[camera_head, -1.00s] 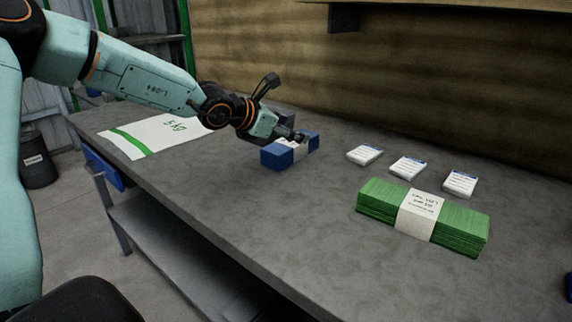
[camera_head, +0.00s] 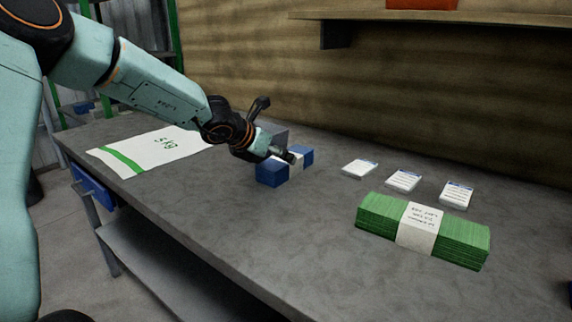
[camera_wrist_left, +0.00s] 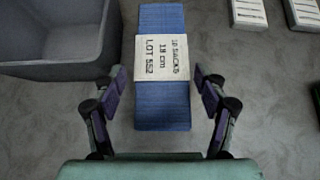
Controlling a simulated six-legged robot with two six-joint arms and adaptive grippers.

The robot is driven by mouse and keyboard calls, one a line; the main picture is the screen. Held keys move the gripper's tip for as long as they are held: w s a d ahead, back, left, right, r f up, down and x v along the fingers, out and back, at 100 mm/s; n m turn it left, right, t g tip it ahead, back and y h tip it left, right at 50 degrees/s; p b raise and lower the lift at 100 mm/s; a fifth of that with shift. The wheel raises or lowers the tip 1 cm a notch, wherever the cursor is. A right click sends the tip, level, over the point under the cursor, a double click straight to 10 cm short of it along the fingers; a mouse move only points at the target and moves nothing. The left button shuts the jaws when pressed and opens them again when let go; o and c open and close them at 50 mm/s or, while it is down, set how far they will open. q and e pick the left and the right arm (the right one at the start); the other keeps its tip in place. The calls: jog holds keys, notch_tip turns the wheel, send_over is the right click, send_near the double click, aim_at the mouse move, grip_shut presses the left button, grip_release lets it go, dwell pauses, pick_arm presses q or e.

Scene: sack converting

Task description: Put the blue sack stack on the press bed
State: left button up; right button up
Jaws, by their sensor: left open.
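The blue sack stack (camera_head: 271,173) lies on the grey table with a white paper band around its middle. It also shows in the left wrist view (camera_wrist_left: 162,112), where the band reads "10 sacks 18 cm LOT 552". My left gripper (camera_head: 287,157) is over the stack in the head view and partly hides it. In the left wrist view its fingers (camera_wrist_left: 167,84) are spread, one on each side of the stack near the band, with gaps to it. They hold nothing. My right gripper is out of view. I cannot make out a press bed.
A grey bin (camera_wrist_left: 52,72) stands close beside the stack. A green sack stack (camera_head: 378,216) and three white label packs (camera_head: 403,181) lie to the right on the table (camera_head: 250,235). A flat white sack (camera_head: 150,150) lies left. A shelf (camera_head: 480,20) is on the wall.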

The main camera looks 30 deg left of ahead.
pick_arm(q)
jog(key=shift+w+d+f+p, duration=0.1)
jog(key=shift+w+f+p, duration=0.1)
jog(key=shift+w+p, duration=0.15)
jog(key=p+x, duration=0.1)
jog(key=x, duration=0.2)
jog(key=shift+w+r, duration=0.1)
jog(key=shift+r, duration=0.05)
jog(key=shift+w+f+p, duration=0.3)
jog(key=shift+w+f, duration=0.1)
jog(key=shift+w, duration=0.05)
jog(key=shift+d, duration=0.1)
jog(key=shift+c, duration=0.3)
jog(key=c, duration=1.2)
notch_tip(320, 180, up, 10)
jog(key=p, duration=0.8)
jog(key=shift+f, duration=0.2)
jog(key=shift+r, duration=0.2)
jog(key=shift+s, duration=0.1)
